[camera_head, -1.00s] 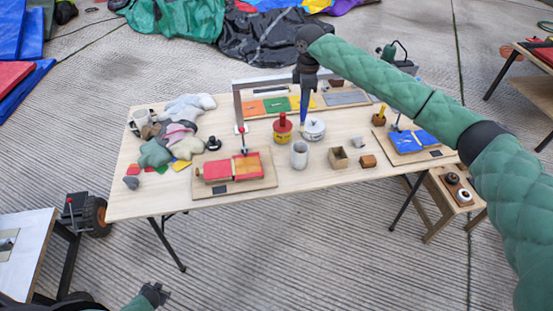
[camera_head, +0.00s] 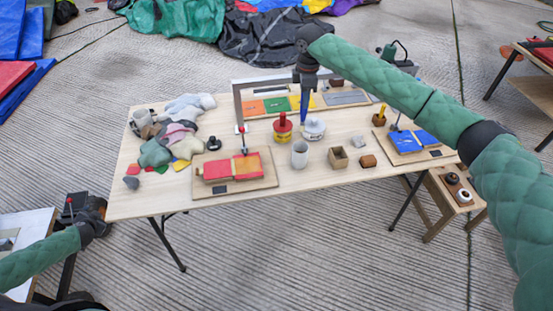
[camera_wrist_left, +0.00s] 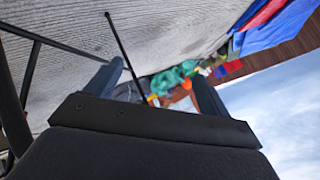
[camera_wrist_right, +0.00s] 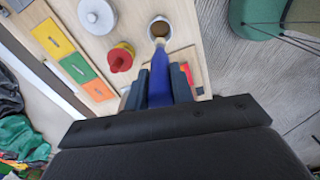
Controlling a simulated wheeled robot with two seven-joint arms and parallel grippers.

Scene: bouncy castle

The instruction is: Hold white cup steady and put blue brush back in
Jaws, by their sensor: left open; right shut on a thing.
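The white cup (camera_head: 300,155) stands upright near the front middle of the wooden table (camera_head: 330,205). My right gripper (camera_head: 305,82) is shut on the blue brush (camera_head: 303,108), holding it above the table behind the cup. In the right wrist view the blue brush (camera_wrist_right: 158,88) points away from the jaws, its tip overlapping the cup's rim (camera_wrist_right: 150,24); whether it touches the cup I cannot tell. My left gripper (camera_head: 97,212) is off the table's front left corner, away from the cup. In the left wrist view it is open and empty (camera_wrist_left: 165,85).
A red-lidded yellow pot (camera_head: 282,128) and a white lidded pot (camera_head: 314,129) stand behind the cup. A small wooden box (camera_head: 338,158) is to its right, a board with red pieces (camera_head: 262,183) to its left. The table's front edge near the cup is clear.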

